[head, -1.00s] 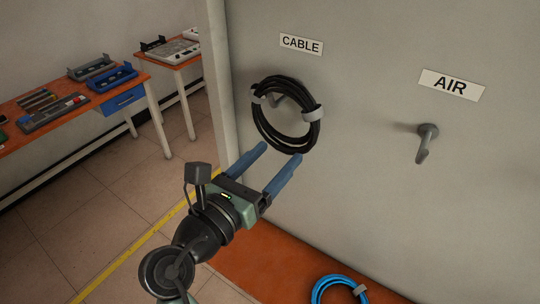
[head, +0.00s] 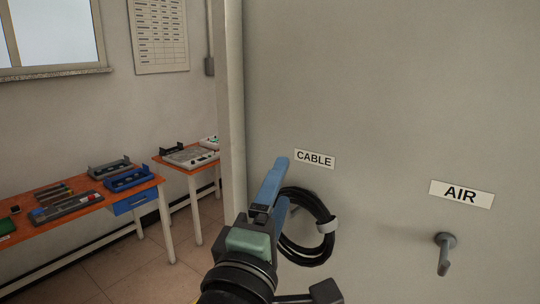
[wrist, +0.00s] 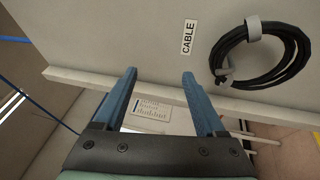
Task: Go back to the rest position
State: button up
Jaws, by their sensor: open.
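My gripper (wrist: 159,73) is open, with nothing between its two blue fingers in the wrist view. In the head view my gripper (head: 275,185) points upward in front of the grey panel and partly covers the left side of the black cable coil (head: 316,204).
The grey panel (head: 390,100) fills the right side. An empty hook (head: 445,252) is below the AIR label (head: 461,194). Orange-topped tables (head: 75,205) with devices stand at the left. Tiled floor (head: 130,262) shows between them and the panel.

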jog(key=s+r+m+t+y+b, duration=0.1)
jog(key=s+r+m+t+y, duration=0.2)
jog(key=s+r+m, duration=0.3)
jog(key=s+a+r+m+t+y+b, duration=0.1)
jog(key=s+r+m+t+y, duration=0.2)
jog(key=s+r+m, duration=0.4)
notch_tip(320, 180, up, 5)
jog(key=shift+s+f+m+t, duration=0.1)
jog(key=shift+s+m+t, duration=0.2)
jog(key=shift+m+t, duration=0.5)
